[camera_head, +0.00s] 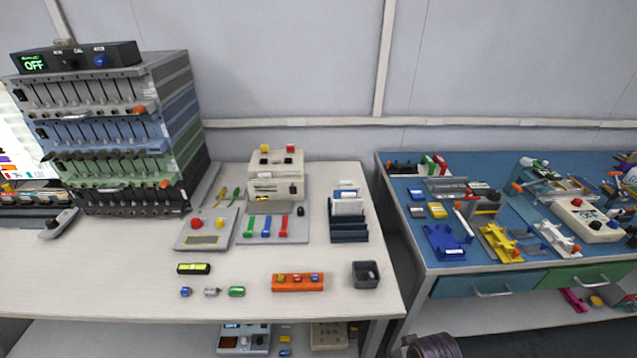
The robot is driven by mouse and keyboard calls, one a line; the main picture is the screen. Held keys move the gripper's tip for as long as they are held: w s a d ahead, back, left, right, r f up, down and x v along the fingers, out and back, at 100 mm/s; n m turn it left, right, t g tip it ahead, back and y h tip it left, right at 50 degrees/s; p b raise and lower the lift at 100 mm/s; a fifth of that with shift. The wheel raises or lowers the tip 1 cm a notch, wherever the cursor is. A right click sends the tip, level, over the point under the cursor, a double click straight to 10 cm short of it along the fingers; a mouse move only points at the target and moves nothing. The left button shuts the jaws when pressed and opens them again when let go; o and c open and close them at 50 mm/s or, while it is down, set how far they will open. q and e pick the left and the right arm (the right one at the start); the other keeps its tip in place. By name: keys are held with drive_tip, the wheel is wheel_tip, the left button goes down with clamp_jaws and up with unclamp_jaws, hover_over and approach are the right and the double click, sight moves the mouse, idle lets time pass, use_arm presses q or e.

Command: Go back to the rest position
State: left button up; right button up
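Neither of my grippers shows clearly in the head view. A white table (120,303) stands in front of me with battery-cell gear on it. At its left is a tall rack (110,130) of grey, blue, green and black tiers with slots. A black box (78,57) with a green "OFF" display sits on top of the rack. A beige device (276,176) with red and yellow buttons stands at the table's back middle.
An orange block (297,283), a small dark bin (366,275) and a dark slotted holder (348,232) are on the white table. A blue-topped bench (400,178) stands right, crowded with tools. A dark ribbed round object (436,346) shows at the bottom edge.

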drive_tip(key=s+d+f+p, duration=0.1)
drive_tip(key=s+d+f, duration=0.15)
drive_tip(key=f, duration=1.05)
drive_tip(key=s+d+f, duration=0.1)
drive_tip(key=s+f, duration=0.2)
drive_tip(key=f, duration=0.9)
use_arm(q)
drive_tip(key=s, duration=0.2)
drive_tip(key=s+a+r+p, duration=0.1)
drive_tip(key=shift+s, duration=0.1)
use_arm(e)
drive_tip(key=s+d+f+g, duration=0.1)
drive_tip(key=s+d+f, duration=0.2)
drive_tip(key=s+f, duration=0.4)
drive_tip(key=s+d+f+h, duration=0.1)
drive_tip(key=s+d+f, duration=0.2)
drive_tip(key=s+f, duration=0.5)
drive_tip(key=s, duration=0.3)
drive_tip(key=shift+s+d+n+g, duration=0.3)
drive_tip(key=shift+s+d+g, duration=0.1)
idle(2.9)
